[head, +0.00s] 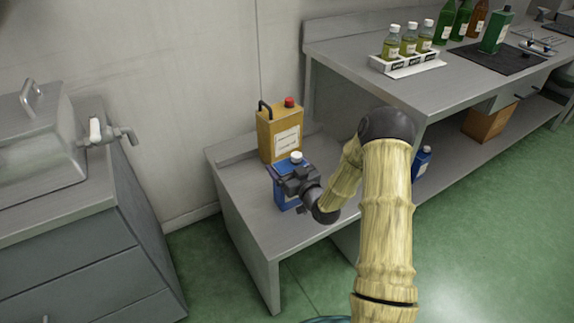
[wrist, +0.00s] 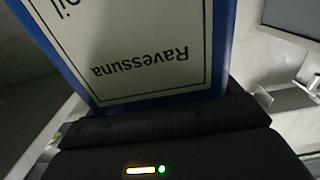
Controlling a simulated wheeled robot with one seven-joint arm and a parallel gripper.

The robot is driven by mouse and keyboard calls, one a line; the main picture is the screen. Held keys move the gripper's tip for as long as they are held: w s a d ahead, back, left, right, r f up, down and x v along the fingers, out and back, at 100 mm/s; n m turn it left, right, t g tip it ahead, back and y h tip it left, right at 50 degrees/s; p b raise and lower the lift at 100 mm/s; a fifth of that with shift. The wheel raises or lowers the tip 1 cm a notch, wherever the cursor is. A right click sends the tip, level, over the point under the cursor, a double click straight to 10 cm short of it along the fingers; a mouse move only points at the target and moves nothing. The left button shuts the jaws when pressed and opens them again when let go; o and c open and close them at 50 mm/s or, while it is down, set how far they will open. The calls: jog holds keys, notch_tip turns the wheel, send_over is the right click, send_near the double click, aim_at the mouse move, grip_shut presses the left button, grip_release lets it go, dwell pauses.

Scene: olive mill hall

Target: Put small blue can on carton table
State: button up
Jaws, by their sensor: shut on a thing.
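A blue can (head: 283,197) with a white cap is at the low grey table (head: 262,230), in front of a yellow can. My gripper (head: 287,180) is shut on it and hides part of its body. The can looks upright, and I cannot tell whether its base touches the table. In the wrist view the blue can (wrist: 218,50) fills the jaws, its white label reading "Ravessuna" upside down. A second blue can (head: 421,163) stands partly hidden behind my arm, at the long bench's lower shelf. A brown carton (head: 488,122) sits on that shelf.
The yellow can (head: 279,132) with a red cap stands close behind the held can. The long bench (head: 450,75) carries a white rack (head: 408,65) of bottles, green bottles and a dark mat. A grey cabinet (head: 90,250) stands at left. The low table's front is clear.

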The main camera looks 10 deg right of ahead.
jog(key=o, duration=1.8)
jog(key=shift+r, duration=0.1)
jog(key=v, duration=1.2)
jog(key=shift+p, duration=0.3)
jog(key=shift+s+d, duration=0.1)
jog(key=s+a+r+m+g+h, duration=0.1)
jog(key=s+a+r+g+h, duration=0.1)
jog(key=s+g, duration=0.5)
jog(key=s+a+r+m+g+h, duration=0.2)
jog(key=s+r+g, duration=0.3)
jog(key=s, duration=0.7)
jog(key=g+h, duration=0.1)
jog(key=g, duration=0.1)
jog(key=shift+a+r+m+g+h, duration=0.2)
jog(key=shift+r+m+g+h, duration=0.05)
jog(key=shift+m+g+h, duration=0.05)
